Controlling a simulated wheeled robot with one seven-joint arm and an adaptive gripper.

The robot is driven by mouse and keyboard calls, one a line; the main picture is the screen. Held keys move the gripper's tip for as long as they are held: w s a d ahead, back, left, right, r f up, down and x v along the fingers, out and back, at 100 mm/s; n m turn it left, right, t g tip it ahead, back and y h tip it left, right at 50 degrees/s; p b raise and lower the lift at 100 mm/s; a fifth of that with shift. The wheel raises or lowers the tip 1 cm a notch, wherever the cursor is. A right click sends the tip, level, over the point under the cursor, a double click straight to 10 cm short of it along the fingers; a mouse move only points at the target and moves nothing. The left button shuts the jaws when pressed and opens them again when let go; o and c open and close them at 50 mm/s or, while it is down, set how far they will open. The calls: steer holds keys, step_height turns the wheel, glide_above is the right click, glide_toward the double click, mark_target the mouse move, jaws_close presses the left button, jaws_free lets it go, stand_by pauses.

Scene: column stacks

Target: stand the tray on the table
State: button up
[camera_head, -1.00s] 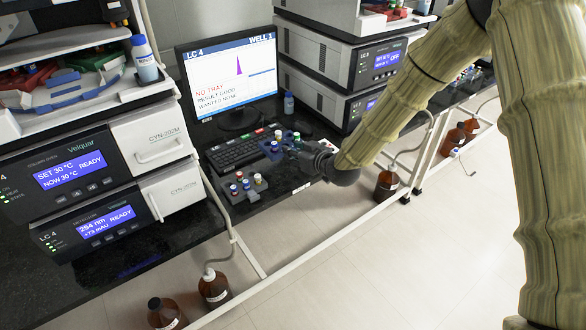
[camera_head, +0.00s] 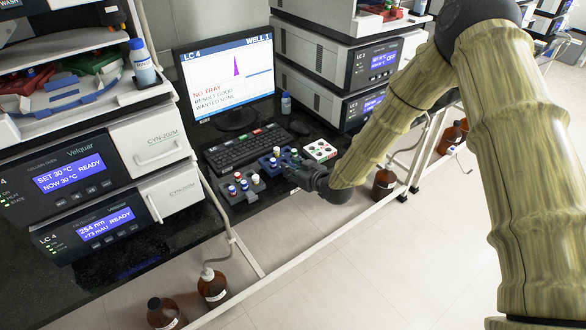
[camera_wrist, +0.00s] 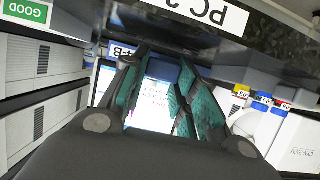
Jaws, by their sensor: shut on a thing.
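A small blue tray (camera_head: 268,163) with several coloured-cap vials is by the front edge of the dark table (camera_head: 165,232), in front of the keyboard. My gripper (camera_head: 289,164) reaches it from the right and is shut on it. In the wrist view the teal finger pads of my gripper (camera_wrist: 164,88) close on a blue part of the tray (camera_wrist: 166,70). The fingers hide much of the tray. I cannot tell whether its underside touches the table.
A grey rack (camera_head: 240,188) of vials is just left of the tray. A white holder (camera_head: 320,150) with coloured spots is to the right, near the mouse (camera_head: 299,128). The keyboard (camera_head: 246,150) is behind. The monitor (camera_head: 228,82) reads "NO TRAY". Brown bottles (camera_head: 213,286) are below.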

steer(key=shift+f+b, duration=0.3)
steer(key=shift+f, duration=0.05)
steer(key=shift+f, duration=0.3)
steer(key=o, duration=1)
steer(key=shift+o, duration=0.2)
steer(key=shift+r, duration=0.1)
steer(key=shift+r, duration=0.3)
steer(key=b+v, duration=0.1)
steer(key=v, duration=1.1)
steer(key=shift+r, duration=0.3)
